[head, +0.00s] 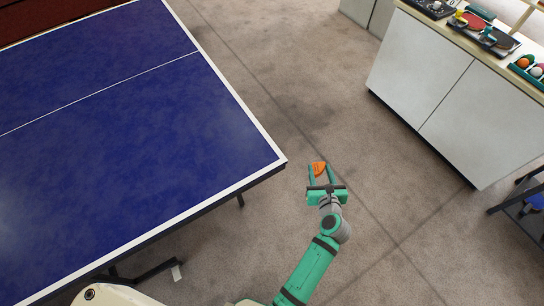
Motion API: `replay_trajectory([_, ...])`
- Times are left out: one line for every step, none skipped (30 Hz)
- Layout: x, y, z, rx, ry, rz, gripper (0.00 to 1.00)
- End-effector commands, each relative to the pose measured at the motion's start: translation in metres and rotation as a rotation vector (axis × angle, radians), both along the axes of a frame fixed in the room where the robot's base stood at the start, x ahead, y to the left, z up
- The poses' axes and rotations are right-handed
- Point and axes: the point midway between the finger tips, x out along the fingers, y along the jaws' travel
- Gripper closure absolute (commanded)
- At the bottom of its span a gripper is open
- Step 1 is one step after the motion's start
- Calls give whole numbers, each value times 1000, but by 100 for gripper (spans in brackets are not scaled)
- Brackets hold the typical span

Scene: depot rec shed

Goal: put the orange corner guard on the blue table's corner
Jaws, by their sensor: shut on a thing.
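The blue table (150,150) with white border lines fills the left of the head view.
A white cabinet (455,100) stands at the upper right with paddles (473,22) and a tray of balls (530,68) on top. Bare floor (400,210) lies between table and cabinet.

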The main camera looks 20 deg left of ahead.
Motion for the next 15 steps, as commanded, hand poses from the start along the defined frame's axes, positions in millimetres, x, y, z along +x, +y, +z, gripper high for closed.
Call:
replay_trajectory([8,2,28,-4,-11,54,81])
replay_trajectory([9,4,41,-4,-10,86,81])
replay_trajectory([11,6,59,-4,-11,131,81])
replay_trajectory([11,8,72,-4,-11,163,81])
replay_trajectory([11,11,85,-3,-11,196,81])
replay_trajectory([9,13,102,-4,-11,238,81])
replay_trajectory([8,16,114,-4,-10,271,81])
replay_trajectory([5,18,125,-4,-10,300,81])
replay_trajectory([2,20,139,-3,-10,339,81])
replay_trajectory([-2,22,148,-3,-8,366,81])
replay_trajectory([-5,24,157,-2,-7,392,81])
replay_trajectory([-9,25,167,-1,-6,420,81])
replay_trajectory([-12,26,174,-1,-6,441,81])
replay_trajectory([-16,27,180,-1,-4,459,81])
replay_trajectory([-20,28,186,-1,-3,480,81])
